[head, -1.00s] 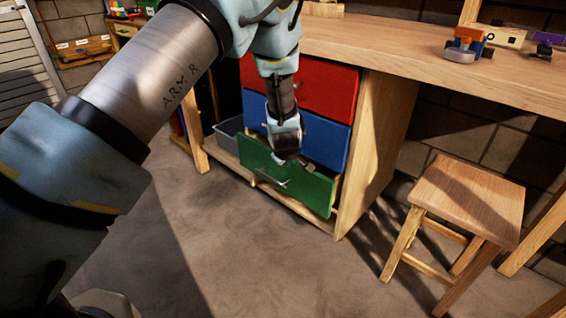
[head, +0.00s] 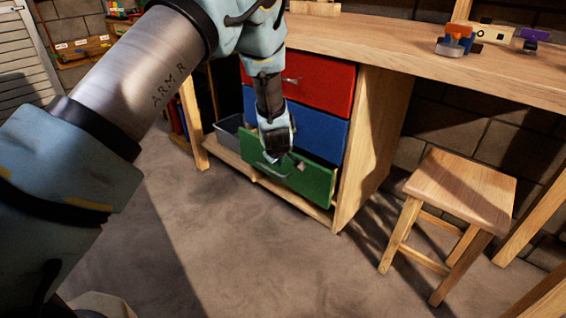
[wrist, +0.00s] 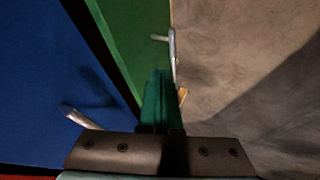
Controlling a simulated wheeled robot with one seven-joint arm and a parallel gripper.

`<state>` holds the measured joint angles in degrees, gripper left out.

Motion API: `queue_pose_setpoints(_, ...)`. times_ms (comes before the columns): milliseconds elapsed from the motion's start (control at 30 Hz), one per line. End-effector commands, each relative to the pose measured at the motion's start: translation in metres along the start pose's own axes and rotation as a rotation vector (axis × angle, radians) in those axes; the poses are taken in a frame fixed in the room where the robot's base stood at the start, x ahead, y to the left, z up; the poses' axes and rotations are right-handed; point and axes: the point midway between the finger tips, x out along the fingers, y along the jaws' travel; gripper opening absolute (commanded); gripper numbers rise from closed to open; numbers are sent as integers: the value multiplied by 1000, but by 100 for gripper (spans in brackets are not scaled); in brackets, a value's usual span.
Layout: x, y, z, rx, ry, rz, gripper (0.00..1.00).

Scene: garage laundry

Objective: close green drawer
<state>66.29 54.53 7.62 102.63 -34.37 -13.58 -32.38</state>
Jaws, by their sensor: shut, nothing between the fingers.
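The green drawer (head: 312,184) is the lowest in the workbench's drawer stack. Its front stands slightly out from the stack, with a narrow gap at its top. In the wrist view, the green front (wrist: 124,40) lies beside a dark gap, and its metal handle (wrist: 172,52) shows to the right. My gripper (head: 272,158) is shut and empty, pointing down at the drawer front near its handle. In the wrist view, my shut fingers (wrist: 160,100) overlap the green front's edge; I cannot tell whether they touch it.
The blue drawer (head: 318,132) and red drawer (head: 320,84) above look shut. A grey bin (head: 228,138) stands left of the stack. A wooden stool (head: 458,190) stands to the right. The floor (head: 240,250) in front is clear.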

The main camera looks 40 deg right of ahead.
Motion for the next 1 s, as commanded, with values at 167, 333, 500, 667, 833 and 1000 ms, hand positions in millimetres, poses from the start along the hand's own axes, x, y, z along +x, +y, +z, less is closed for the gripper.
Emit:
queue_pose_setpoints(167,-23,2,0,1,0,2,0)
queue_pose_setpoints(333,-48,2,-1,0,1,3,0)
queue_pose_setpoints(500,-76,2,-1,0,1,3,0)
queue_pose_setpoints(667,-94,1,0,0,1,1,0)
queue_pose_setpoints(833,-94,-8,0,-69,-12,-12,0)
queue_pose_setpoints(1000,-77,-40,1,-434,-84,-61,0)
